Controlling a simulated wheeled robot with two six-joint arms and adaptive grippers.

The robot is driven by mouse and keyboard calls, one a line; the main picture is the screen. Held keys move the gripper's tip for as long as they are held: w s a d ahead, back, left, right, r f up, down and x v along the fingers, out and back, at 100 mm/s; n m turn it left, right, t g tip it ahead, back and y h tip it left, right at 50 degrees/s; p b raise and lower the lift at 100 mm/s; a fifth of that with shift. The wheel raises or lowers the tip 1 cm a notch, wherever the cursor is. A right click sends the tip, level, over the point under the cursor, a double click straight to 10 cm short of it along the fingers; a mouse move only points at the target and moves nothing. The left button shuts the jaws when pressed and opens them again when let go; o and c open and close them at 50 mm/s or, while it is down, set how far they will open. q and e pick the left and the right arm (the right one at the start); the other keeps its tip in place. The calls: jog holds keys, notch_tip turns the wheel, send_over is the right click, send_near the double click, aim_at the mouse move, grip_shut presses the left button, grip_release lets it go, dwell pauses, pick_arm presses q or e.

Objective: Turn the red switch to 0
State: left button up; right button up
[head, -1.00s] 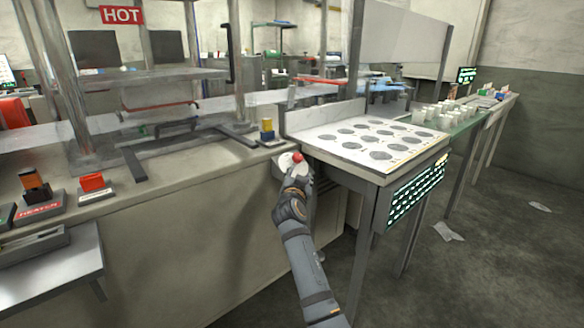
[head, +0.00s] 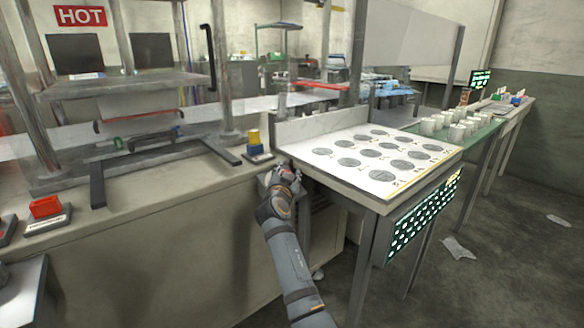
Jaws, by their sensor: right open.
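My right gripper (head: 284,172) is open and reaches up to the front of the machine, just left of the near corner of the white table. A round red knob showed at this spot a moment ago; now my gripper covers nearly all of it, and its setting cannot be read. I cannot tell whether the fingers touch it. A red rocker switch (head: 45,207) on a small labelled base sits on the machine ledge at the left. My left gripper is out of view.
A yellow switch (head: 254,141) stands on the ledge just above my gripper. The white table with grey discs (head: 345,183) is close on the right. White cups (head: 457,131) stand on a green table beyond. A red HOT sign (head: 80,16) hangs upper left.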

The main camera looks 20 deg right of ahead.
jog(key=shift+r, duration=0.1)
jog(key=shift+c, duration=1)
grip_shut()
